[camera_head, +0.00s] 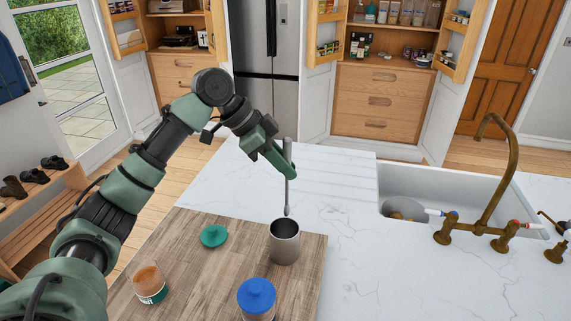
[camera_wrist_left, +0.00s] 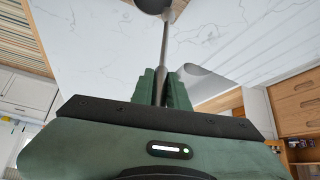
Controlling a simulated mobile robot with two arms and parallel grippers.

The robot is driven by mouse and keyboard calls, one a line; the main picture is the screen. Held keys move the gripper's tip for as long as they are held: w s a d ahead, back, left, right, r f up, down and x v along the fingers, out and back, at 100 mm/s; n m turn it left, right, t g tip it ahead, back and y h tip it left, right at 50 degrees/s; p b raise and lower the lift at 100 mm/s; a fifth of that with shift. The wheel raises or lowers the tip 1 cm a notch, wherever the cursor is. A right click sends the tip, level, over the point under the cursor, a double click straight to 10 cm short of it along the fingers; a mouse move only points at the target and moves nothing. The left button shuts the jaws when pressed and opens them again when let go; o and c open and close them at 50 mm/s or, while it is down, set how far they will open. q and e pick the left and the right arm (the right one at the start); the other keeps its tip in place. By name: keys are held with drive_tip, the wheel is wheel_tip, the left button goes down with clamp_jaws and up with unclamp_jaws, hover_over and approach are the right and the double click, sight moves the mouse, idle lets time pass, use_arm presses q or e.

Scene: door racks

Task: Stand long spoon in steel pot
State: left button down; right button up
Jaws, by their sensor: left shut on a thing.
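The steel pot (camera_head: 284,246) is a grey open cylinder standing upright on the wooden board. My left gripper (camera_head: 288,167) is shut on the long spoon (camera_head: 289,192) above the pot. The spoon is grey and hangs nearly upright, its lower end close to the pot's rim. I cannot tell whether that end is over the opening or just behind it. In the left wrist view the spoon (camera_wrist_left: 165,48) runs out from between the green fingers (camera_wrist_left: 163,88) towards a dark round shape at the top edge. My right gripper is not in view.
The wooden board (camera_head: 185,255) also holds a blue-lidded jar (camera_head: 257,298), a green lid (camera_head: 213,236) and an open jar with orange-brown contents (camera_head: 150,284). A sink (camera_head: 440,187) with a brass tap (camera_head: 488,175) is at the right. The white counter (camera_head: 370,265) between is clear.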

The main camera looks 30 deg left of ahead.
use_arm(q)
drive_tip(key=shift+f, duration=0.1)
drive_tip(key=shift+f, duration=0.5)
drive_tip(key=c, duration=1.4)
unclamp_jaws()
drive_tip(key=shift+r, duration=0.3)
drive_tip(key=b+v, duration=0.2)
drive_tip(key=v, duration=1)
drive_tip(key=shift+d+r, duration=0.1)
drive_tip(key=shift+r, duration=0.25)
